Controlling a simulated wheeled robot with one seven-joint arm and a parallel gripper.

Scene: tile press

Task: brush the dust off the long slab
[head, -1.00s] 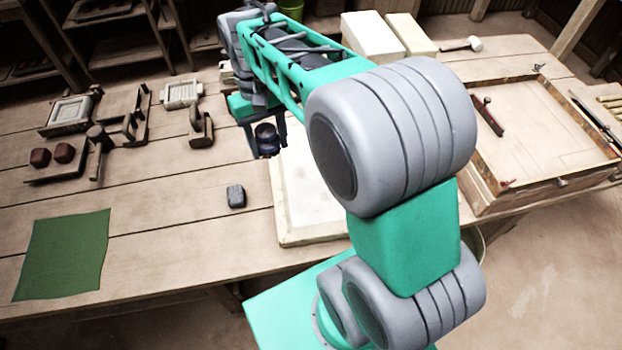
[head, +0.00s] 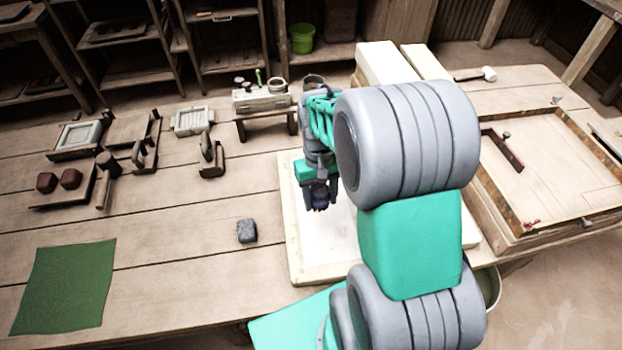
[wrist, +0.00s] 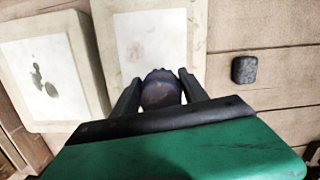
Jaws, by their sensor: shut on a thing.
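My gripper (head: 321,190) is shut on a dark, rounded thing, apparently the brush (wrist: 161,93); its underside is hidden. It hangs over a long pale slab (head: 291,225) with a raised-looking border and whitish face. That slab also shows in the wrist view (wrist: 150,40), running under my gripper, with faint grey marks on its face. A second pale slab (wrist: 22,45) lies beside it at the left of the wrist view, with dark patches on its face. In the head view my arm hides much of both. I cannot tell whether the brush touches the slab.
A small dark grey block (head: 247,231) lies left of the slab, and a green cloth (head: 65,285) lies at the front left. Tools and small wooden stands fill the back left. A wooden tray (head: 540,165) with a bar stands right.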

